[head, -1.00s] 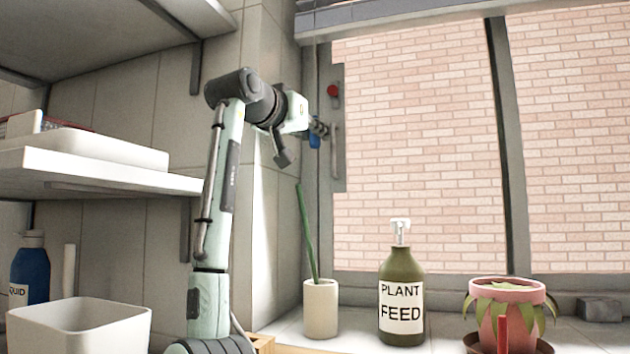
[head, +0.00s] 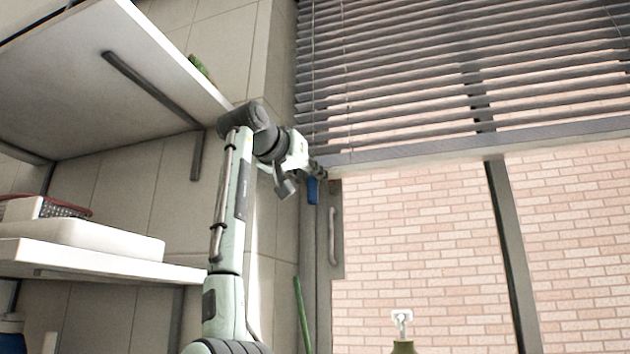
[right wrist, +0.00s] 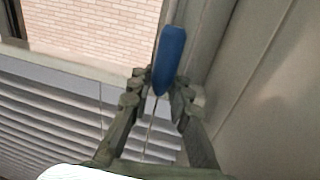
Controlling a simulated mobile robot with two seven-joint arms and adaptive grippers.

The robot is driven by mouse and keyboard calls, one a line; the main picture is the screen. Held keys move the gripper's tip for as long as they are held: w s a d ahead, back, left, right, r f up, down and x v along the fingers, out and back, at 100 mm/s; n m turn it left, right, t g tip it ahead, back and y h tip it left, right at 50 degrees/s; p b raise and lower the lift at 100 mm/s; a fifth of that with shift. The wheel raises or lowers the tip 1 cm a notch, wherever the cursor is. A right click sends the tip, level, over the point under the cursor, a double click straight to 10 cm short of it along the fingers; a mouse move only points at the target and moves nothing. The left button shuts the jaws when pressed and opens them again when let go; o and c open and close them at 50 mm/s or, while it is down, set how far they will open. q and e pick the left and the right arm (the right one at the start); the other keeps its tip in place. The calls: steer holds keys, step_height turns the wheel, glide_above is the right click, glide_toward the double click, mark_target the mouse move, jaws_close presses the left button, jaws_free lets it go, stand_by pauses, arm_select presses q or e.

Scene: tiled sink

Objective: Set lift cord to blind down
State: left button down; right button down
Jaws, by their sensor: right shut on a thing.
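The lift cord's blue pull (head: 313,191) hangs just below the blind's lower left corner in the head view. In the right wrist view the blue pull (right wrist: 168,60) sits between my fingertips, with a thin cord running from it. My right gripper (head: 318,173) is shut on it; in the wrist view the gripper (right wrist: 165,92) has one finger on each side. The grey slatted blind (head: 400,80) covers the window's upper part, its slats spread apart and its bottom rail (head: 450,142) across mid-view. My left gripper is not in view.
Wall shelves (head: 90,250) stand left of my right arm. The tiled wall (head: 240,60) is close beside the gripper. A window handle (head: 333,235) is below the blind. A pump bottle's top (head: 402,322) and a green stem (head: 302,315) show low down.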

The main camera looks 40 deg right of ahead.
steer(key=shift+s+a+r+t, duration=0.1)
steer(key=shift+a+r+t, duration=0.05)
steer(key=shift+r, duration=0.25)
steer(key=shift+s+a+r+t, duration=0.1)
steer(key=shift+r+t, duration=0.05)
steer(key=shift+r, duration=0.25)
steer(key=c, duration=1.7)
jaws_free()
steer(key=shift+w, duration=0.1)
steer(key=shift+c, duration=0.2)
steer(key=shift+o, duration=1.2)
steer(key=shift+a, duration=0.2)
steer(key=shift+o, duration=0.5)
steer(key=shift+d+f, duration=0.15)
steer(key=shift+f, duration=0.05)
steer(key=v, duration=1.2)
steer(key=shift+w+f, duration=0.1)
